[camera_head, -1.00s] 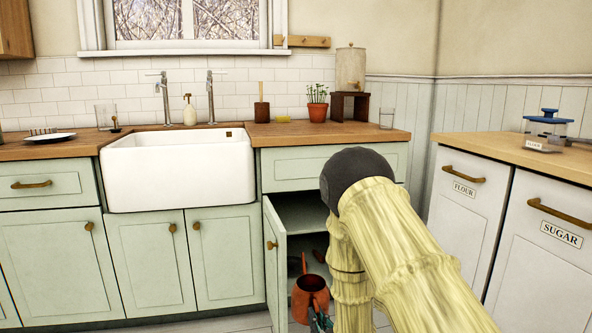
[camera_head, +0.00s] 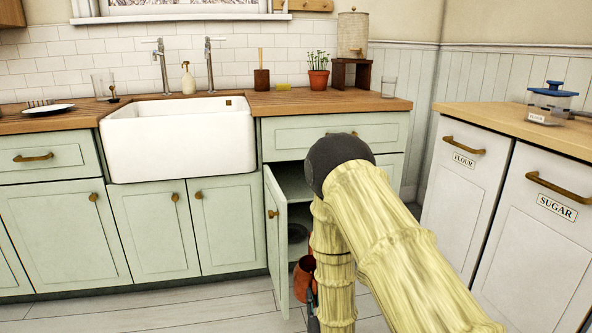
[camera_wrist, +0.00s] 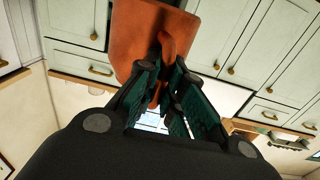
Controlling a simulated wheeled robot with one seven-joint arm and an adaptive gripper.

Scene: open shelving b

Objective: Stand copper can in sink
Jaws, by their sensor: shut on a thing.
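The copper can (camera_head: 303,279) is low in front of the open cabinet in the head view, partly hidden by my arm. In the wrist view the can (camera_wrist: 150,35) fills the top middle, and my gripper (camera_wrist: 168,75) is shut on its handle (camera_wrist: 168,50). In the head view only part of my gripper (camera_head: 313,305) shows beside the can. The white sink (camera_head: 180,145) is set in the wooden counter at left, with two taps behind it. Its inner floor is mostly hidden by the front wall.
The cabinet door (camera_head: 278,240) stands open left of the can. A plant pot (camera_head: 318,80), a soap bottle (camera_head: 188,80) and a glass (camera_head: 103,86) stand on the counter. A white plate (camera_head: 48,109) lies left of the sink. The floor (camera_head: 170,305) before the cabinets is clear.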

